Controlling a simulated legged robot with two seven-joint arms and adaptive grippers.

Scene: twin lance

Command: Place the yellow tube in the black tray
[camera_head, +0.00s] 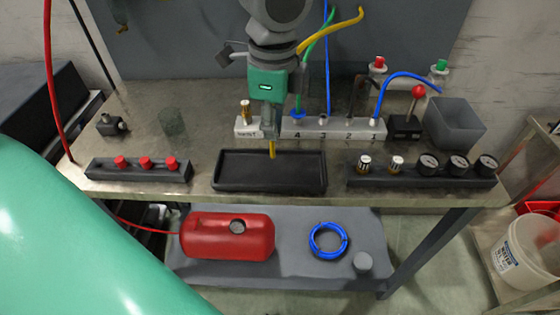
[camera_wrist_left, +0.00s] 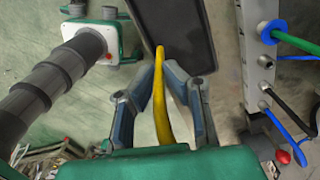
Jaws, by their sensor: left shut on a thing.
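My left gripper (camera_head: 271,130) points down over the black tray (camera_head: 228,184), shut on the yellow tube (camera_head: 272,149). The tube's short lower end sticks out below the fingertips, over the tray's far part; I cannot tell whether it touches the floor. A curved yellow length also shows right of my wrist, its link to the lower end hidden by the gripper. In the left wrist view the yellow tube (camera_wrist_left: 159,100) runs between the two fingers (camera_wrist_left: 160,76), its tip over the black tray (camera_wrist_left: 178,35). The tray looks otherwise empty. My right gripper is not in view.
Behind the tray is a numbered manifold (camera_head: 340,128) with blue, green and black tubes. A red-button box (camera_head: 140,172) stands left, a gauge block (camera_head: 425,178) right. A grey bin (camera_head: 454,122) stands at back right. A red tank (camera_head: 228,238) is on the lower shelf.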

